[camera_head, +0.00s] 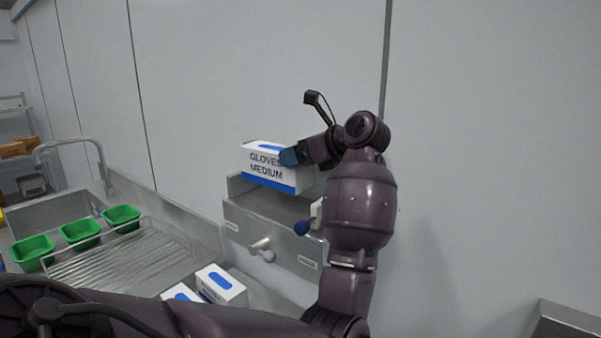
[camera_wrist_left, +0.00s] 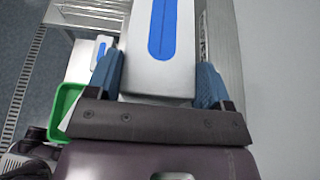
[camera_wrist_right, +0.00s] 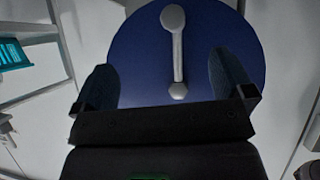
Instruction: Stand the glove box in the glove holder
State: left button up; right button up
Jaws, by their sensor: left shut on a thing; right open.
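The white and blue glove box (camera_head: 262,172), lettered GLOVES MEDIUM, is upright over the left part of the grey metal glove holder (camera_head: 262,221) on the wall. Its lower edge is near the holder's top; I cannot tell whether they touch. My left gripper (camera_head: 290,157) is shut on the box from its right side. In the left wrist view the box (camera_wrist_left: 158,75), with a blue stripe, sits between the fingers (camera_wrist_left: 160,85). My right gripper (camera_wrist_right: 172,85) is open and empty in its wrist view, before a dark blue disc. It is out of the head view.
Two more white and blue boxes (camera_head: 221,283) lie below the holder. A sink drainboard (camera_head: 125,262) with green tubs (camera_head: 80,233) is left. The wall is close behind the holder.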

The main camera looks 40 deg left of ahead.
aim_at(306, 174)
pick_arm(q)
jog(key=shift+f+p, duration=0.4)
jog(key=shift+f, duration=2.2)
jog(key=shift+f, duration=0.15)
jog(key=o, duration=1.1)
